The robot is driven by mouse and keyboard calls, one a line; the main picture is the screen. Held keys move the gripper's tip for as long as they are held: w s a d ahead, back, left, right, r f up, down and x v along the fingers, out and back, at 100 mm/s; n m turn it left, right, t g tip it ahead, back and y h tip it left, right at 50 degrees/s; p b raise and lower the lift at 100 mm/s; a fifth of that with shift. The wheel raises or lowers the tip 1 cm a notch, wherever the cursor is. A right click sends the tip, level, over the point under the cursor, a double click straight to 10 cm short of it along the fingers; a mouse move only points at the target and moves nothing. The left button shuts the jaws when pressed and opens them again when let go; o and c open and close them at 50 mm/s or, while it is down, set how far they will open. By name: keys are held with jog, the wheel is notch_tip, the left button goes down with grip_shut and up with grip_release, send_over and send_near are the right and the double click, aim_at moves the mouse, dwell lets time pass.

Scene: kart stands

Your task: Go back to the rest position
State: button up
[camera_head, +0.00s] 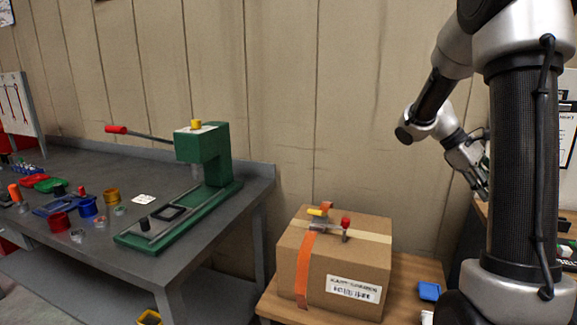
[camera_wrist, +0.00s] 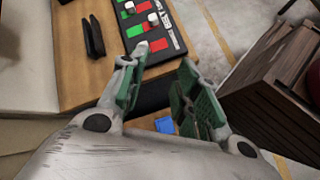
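My gripper (camera_head: 474,172) is at the right in the head view, at the end of my bent arm, beside the right-hand wooden bench and partly behind my own arm link. In the wrist view my gripper (camera_wrist: 163,84) shows two fingers with green pads set apart, and nothing is between them. Beyond the left finger is a black board with red and green squares (camera_wrist: 150,28) on a wooden top (camera_wrist: 84,70).
A cardboard box (camera_head: 330,275) with an orange strap stands on a low wooden table (camera_head: 408,275), beside a blue block (camera_head: 429,291). At left, a grey workbench (camera_head: 110,235) holds a green press (camera_head: 205,155) and several coloured parts. A dark slatted crate (camera_wrist: 262,92) stands right.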

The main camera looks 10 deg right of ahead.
jog(key=s+a+r+m+t+y, duration=0.2)
jog(key=s+a+t, duration=0.3)
jog(key=a, duration=0.7)
jog(key=s+a+r+m+t+y, duration=0.1)
jog(key=s+a+m+t+y, duration=0.1)
jog(key=s+a+t+y, duration=0.3)
jog(key=s+a, duration=0.3)
jog(key=a, duration=0.4)
jog(key=shift+s+r, duration=0.15)
jog(key=shift+r, duration=0.2)
